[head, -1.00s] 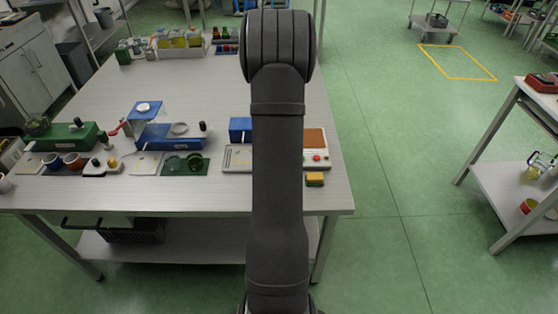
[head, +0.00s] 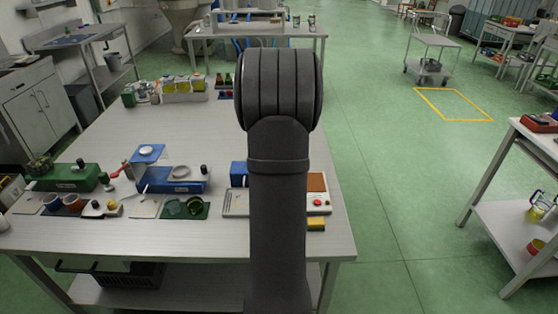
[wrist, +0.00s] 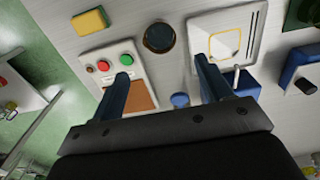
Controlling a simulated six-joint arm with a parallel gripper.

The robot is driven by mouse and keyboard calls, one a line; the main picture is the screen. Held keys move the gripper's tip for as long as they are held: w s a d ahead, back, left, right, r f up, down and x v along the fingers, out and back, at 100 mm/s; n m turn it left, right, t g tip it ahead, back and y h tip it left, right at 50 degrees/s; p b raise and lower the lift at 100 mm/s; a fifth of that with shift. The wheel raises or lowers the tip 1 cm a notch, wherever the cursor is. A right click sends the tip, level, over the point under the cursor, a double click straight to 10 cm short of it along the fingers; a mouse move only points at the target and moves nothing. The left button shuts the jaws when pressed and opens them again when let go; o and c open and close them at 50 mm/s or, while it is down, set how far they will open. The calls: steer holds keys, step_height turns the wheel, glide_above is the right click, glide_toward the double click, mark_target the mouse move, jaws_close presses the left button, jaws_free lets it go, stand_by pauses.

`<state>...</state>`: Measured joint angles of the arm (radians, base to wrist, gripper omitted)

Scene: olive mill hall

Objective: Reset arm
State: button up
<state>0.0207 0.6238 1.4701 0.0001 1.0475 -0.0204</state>
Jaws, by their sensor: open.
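My gripper (wrist: 163,66) shows in the wrist view, its two dark blue fingers apart with nothing held between them. It points at the tabletop, above the gap between a button box (wrist: 121,66) with red and green buttons and a pale square plate (wrist: 228,35). A dark round cup (wrist: 159,37) and a small blue round thing (wrist: 180,100) show between the fingers. In the head view my upright dark arm fills the middle and the gripper is out of sight.
The white table (head: 115,125) holds a green case (head: 65,178), a blue device (head: 175,180), a green mat (head: 186,208) and a yellow block (head: 316,223). Bottles and boxes stand at its back. Green floor (head: 385,180) is clear to the right, before another table (head: 535,135).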

step_height(320, 180, down, 12)
steer(key=shift+r, duration=0.2)
steer(key=shift+w, duration=0.1)
steer(key=shift+r, duration=1.6)
